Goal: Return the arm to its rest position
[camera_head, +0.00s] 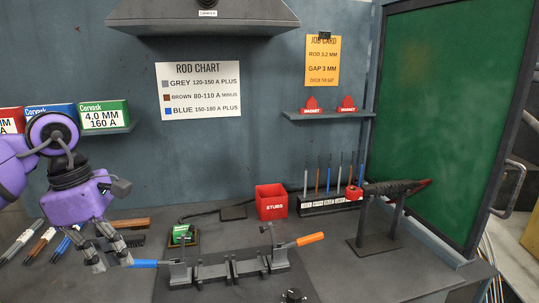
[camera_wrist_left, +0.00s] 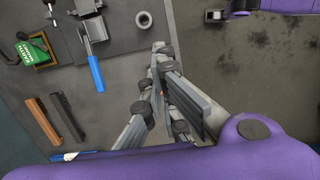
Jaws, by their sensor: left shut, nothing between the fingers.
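My left gripper (camera_head: 111,263) hangs over the left part of the bench in the head view, fingers pointing down. It is shut and holds nothing. Its fingers also show in the left wrist view (camera_wrist_left: 161,62), with tips close together above the grey bench top. In the head view it appears beside the blue handle (camera_head: 144,263) of a clamp; in the left wrist view that handle (camera_wrist_left: 96,74) lies apart, left of the fingers. My right gripper is not in view.
The clamping fixture (camera_head: 232,268) with an orange handle (camera_head: 310,239) stands at front centre. Behind are a red STUBS box (camera_head: 271,203), a rod rack (camera_head: 325,205) and a dark stand (camera_head: 375,241). Brushes (camera_wrist_left: 69,117) and rods lie left. A green screen (camera_head: 455,110) borders the right.

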